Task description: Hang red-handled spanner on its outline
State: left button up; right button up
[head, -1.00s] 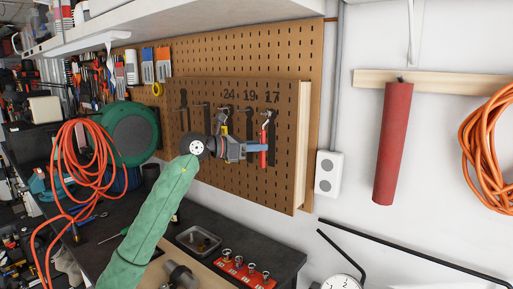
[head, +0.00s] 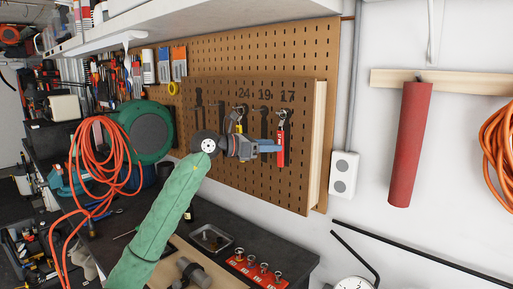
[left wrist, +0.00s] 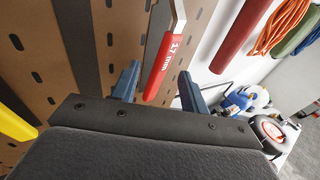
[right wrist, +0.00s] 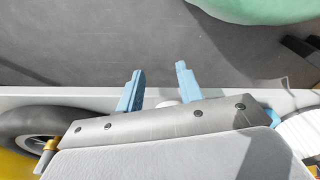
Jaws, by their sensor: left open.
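The red-handled spanner (head: 281,152), marked 17 mm, hangs on the raised pegboard panel (head: 225,165) below the number 17. It hangs roughly upright and hides most of any outline behind it. My left gripper (head: 272,146) is at its handle. In the left wrist view the red handle (left wrist: 164,65) lies between the two separated blue fingers of my left gripper (left wrist: 160,88), with a gap visible on each side. My right gripper (right wrist: 157,86) is open and empty in the right wrist view and does not show in the head view.
A yellow-handled spanner (head: 239,124) hangs below 24, close to my left gripper. Dark outlines, including one below 19 (head: 264,122), show beside it. The bench below holds a metal tray (head: 211,238) and a red socket holder (head: 257,268).

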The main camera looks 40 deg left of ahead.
pick_arm(q)
jog(key=b+v, duration=0.3)
jog(key=v, duration=0.4)
pick_arm(e)
jog(key=w+a+r, duration=0.2)
jog(key=a+r, duration=0.1)
jog(key=r, duration=0.6)
jog(key=shift+w+g, duration=0.3)
jog(key=shift+w, duration=0.05)
